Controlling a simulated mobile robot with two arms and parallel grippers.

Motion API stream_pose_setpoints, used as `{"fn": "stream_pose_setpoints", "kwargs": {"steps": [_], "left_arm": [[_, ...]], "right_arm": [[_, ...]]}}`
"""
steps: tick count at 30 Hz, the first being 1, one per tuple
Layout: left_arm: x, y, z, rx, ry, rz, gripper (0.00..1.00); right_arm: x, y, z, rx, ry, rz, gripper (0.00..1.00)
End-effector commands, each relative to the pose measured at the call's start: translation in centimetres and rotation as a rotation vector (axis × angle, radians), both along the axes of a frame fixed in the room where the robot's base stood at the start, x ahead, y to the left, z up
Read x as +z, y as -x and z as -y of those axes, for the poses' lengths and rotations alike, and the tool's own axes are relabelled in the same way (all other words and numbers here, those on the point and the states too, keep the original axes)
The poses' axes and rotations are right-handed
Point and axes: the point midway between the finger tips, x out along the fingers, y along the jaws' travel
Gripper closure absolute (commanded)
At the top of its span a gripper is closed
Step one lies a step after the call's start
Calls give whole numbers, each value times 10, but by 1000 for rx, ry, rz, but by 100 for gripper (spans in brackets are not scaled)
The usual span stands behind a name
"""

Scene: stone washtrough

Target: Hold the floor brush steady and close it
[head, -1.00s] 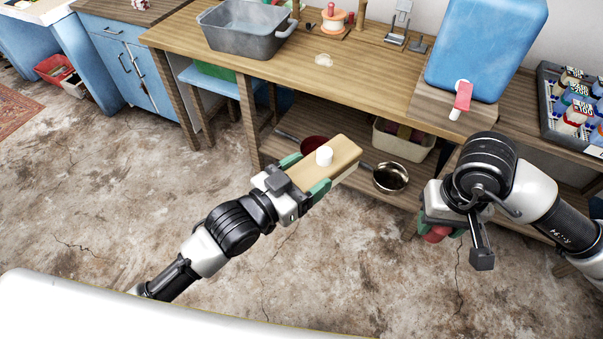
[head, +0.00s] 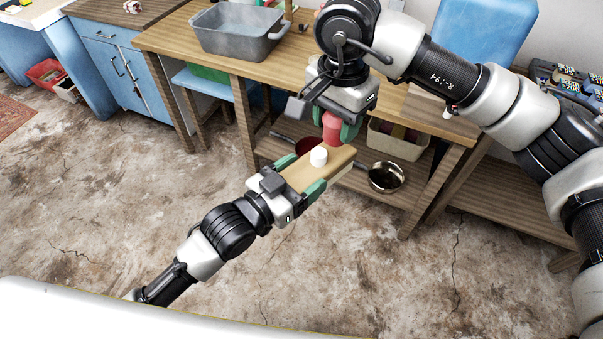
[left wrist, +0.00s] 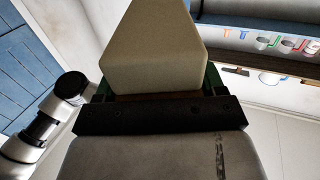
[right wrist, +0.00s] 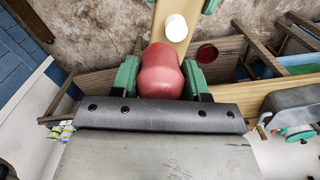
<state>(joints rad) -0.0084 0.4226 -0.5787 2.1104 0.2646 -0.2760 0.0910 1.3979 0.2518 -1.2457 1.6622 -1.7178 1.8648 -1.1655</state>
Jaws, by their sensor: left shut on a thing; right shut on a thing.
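The floor brush (head: 341,161) is a tan wooden block with a white round stub (head: 318,156) standing on top. My left gripper (head: 304,179) is shut on the block and holds it in the air, before the bench. The block also fills the left wrist view (left wrist: 152,50). My right gripper (head: 335,127) is shut on a red rounded piece (head: 332,126), just above and beside the stub. In the right wrist view the red piece (right wrist: 161,72) lies between the green fingers, with the white stub (right wrist: 177,28) beyond it. I cannot tell whether they touch.
A wooden bench (head: 232,62) stands behind, carrying a grey basin (head: 240,42) and a blue tank (head: 487,25). Its lower shelf holds a metal pan (head: 386,177) and a cream bin (head: 397,142). The stone floor (head: 120,235) in front is clear.

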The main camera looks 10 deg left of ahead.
Motion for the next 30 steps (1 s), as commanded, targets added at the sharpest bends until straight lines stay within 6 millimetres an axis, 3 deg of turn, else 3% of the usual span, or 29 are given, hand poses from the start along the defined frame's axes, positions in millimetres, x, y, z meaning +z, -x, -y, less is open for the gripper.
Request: {"fn": "stream_pose_setpoints", "kwargs": {"steps": [6,17,23,30], "left_arm": [[1,0,0,0,2,2,73],[1,0,0,0,2,2,73],[1,0,0,0,2,2,73],[1,0,0,0,2,2,73]], "right_arm": [[19,-2,-23,-80,-1,0,78],[21,-2,-24,-88,-1,-1,78],[13,-1,-24,-87,-1,-4,78],[-9,-1,-24,-87,-1,-4,78]]}}
